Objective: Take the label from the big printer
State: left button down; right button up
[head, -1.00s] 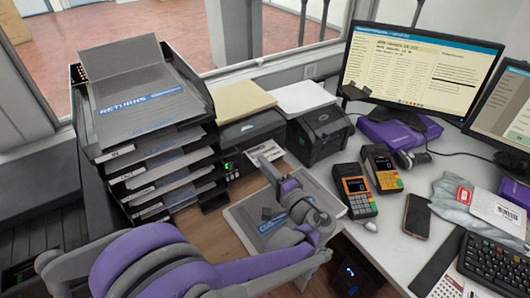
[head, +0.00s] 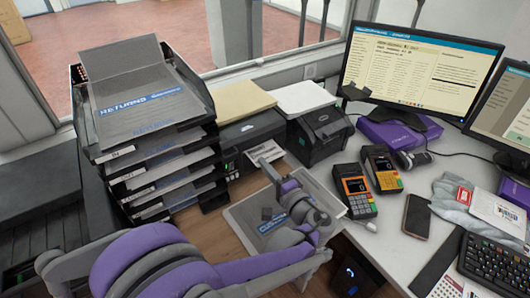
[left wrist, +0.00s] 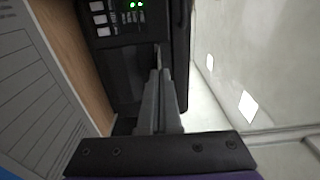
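My right gripper is not in view.
A second black printer (head: 320,135) stands to the right. A stack of black trays (head: 165,165) rises close on the left. A grey returns folder (head: 245,215) lies under my left wrist. Two card terminals (head: 356,192), a phone (head: 416,216) and a keyboard (head: 495,262) occupy the right side.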

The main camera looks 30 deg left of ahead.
pick_arm(q)
jog(key=r+p, duration=0.1)
jog(key=d+r+p, duration=0.1)
jog(key=r, duration=0.1)
jog(key=shift+s+d, duration=0.1)
jog(key=shift+s, duration=0.1)
jog(key=shift+s+d+r+p, duration=0.25)
jog(key=shift+d+r+p, duration=0.3)
jog(key=shift+r, duration=0.1)
jog(key=shift+s+d+r+p, duration=0.3)
jog(key=shift+d+r+p, duration=0.1)
jog(key=shift+d+r, duration=0.25)
jog(key=shift+s+d+r+p, duration=0.25)
jog(key=shift+d+r+p, duration=0.25)
jog(key=shift+r, duration=0.15)
